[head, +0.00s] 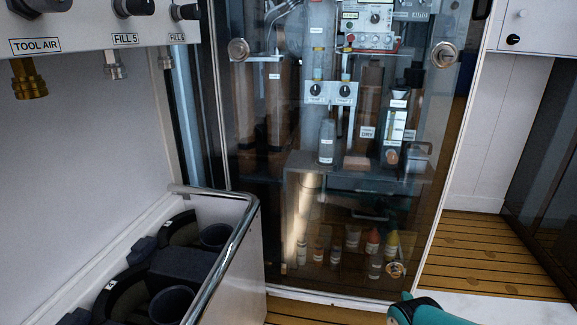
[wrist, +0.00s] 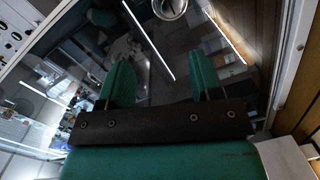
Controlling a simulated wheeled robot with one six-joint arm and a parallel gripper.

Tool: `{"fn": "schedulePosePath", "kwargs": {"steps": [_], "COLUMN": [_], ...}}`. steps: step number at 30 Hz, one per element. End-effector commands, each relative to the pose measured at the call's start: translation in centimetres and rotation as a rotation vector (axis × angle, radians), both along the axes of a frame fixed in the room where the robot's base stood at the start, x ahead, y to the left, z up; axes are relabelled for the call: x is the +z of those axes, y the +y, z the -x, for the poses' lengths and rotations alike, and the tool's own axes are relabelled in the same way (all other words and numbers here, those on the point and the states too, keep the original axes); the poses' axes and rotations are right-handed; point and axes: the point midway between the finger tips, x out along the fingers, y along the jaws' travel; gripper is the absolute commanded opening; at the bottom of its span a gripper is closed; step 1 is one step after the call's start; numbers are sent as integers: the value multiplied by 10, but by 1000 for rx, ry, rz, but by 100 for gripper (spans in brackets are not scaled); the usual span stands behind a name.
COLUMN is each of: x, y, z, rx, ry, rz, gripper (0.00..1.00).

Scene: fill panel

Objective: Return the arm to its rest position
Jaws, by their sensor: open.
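My gripper (wrist: 161,70) shows in the wrist view with its two green fingers spread apart and nothing between them. Its fingers point toward a dark, reflective glass panel (wrist: 175,40). A teal part of my arm (head: 425,313) shows at the bottom right of the head view, in front of the lower right corner of the glass-fronted cabinet (head: 262,200). The rest of my arm is out of the head view.
Bottles (head: 372,243) and instruments stand behind the glass. A bin with a metal rail (head: 236,225) is at the lower left. A valve panel (head: 90,25) with hanging fittings is at the upper left. Wooden floor (head: 490,250) shows at the right.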

Motion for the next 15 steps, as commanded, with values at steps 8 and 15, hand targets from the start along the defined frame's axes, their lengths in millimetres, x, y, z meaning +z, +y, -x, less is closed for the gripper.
{"fn": "schedulePosePath", "kwargs": {"steps": [8,15], "x": [107,203], "y": [5,44], "z": [-94,-115], "rx": [-240,-372], "ry": [13,155], "rz": [-351,-671], "gripper": [59,59]}}
